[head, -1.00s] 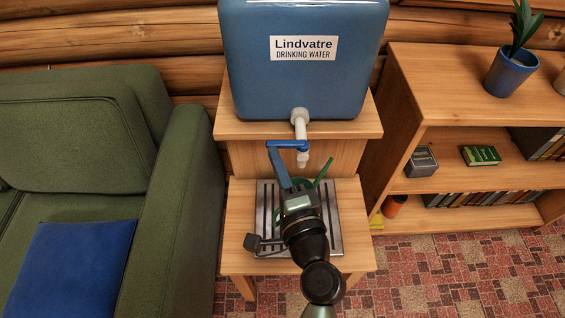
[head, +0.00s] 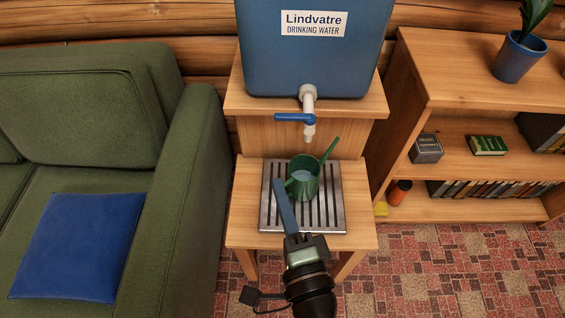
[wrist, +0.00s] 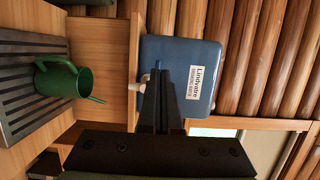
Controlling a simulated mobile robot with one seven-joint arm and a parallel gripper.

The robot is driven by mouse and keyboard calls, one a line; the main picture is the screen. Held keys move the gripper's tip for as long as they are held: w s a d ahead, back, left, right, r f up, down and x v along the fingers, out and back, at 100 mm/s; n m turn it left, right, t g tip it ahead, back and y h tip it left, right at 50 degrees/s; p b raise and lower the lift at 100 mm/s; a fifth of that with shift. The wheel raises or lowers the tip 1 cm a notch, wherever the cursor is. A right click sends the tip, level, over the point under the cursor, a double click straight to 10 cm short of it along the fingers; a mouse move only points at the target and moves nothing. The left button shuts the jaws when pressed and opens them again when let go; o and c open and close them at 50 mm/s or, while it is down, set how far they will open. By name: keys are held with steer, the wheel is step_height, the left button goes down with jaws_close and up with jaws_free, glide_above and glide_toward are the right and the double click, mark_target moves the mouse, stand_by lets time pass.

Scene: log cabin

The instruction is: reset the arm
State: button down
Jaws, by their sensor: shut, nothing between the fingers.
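My gripper (head: 283,200) is shut and empty, its fingers pointing away from me at the near side of the drip tray (head: 266,222). In the wrist view its closed fingers (wrist: 162,102) stand in front of the blue water tank. A green watering can (head: 306,184) stands upright on the slatted metal tray, beyond my fingertips, with pale liquid visible inside. In the wrist view the can (wrist: 62,80) appears sideways at the left. My fingers overlap the can's near side in the head view; contact cannot be told.
The blue tank (head: 312,60) sits on the upper wooden stand, its white tap with a blue lever (head: 295,118) above the can. A green sofa (head: 100,120) with a blue cushion (head: 78,245) is on the left. A bookshelf (head: 465,85) with a potted plant (head: 519,55) is on the right.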

steer(key=w+r+n+t, duration=0.2)
steer(key=r+n, duration=0.2)
steer(key=r, duration=0.6)
steer(key=w+a+r+n+t, duration=0.1)
steer(key=w+r+n, duration=0.25)
steer(key=r, duration=0.55)
steer(key=w+r+n+t, duration=0.15)
steer(key=r+n, duration=0.35)
steer(key=r, duration=0.5)
steer(key=s+d+r+n+t+h, duration=0.1)
steer(key=s+r+t+h, duration=0.3)
steer(key=r, duration=0.6)
steer(key=s+d+r+n+t+h, duration=0.15)
steer(key=s+r, duration=0.35)
steer(key=r, duration=0.5)
step_height(320, 180, up, 24)
steer(key=p, duration=2.4)
steer(key=shift+w+a+f+p, duration=0.25)
steer(key=shift+w+a+p, duration=0.05)
steer(key=shift+w, duration=0.15)
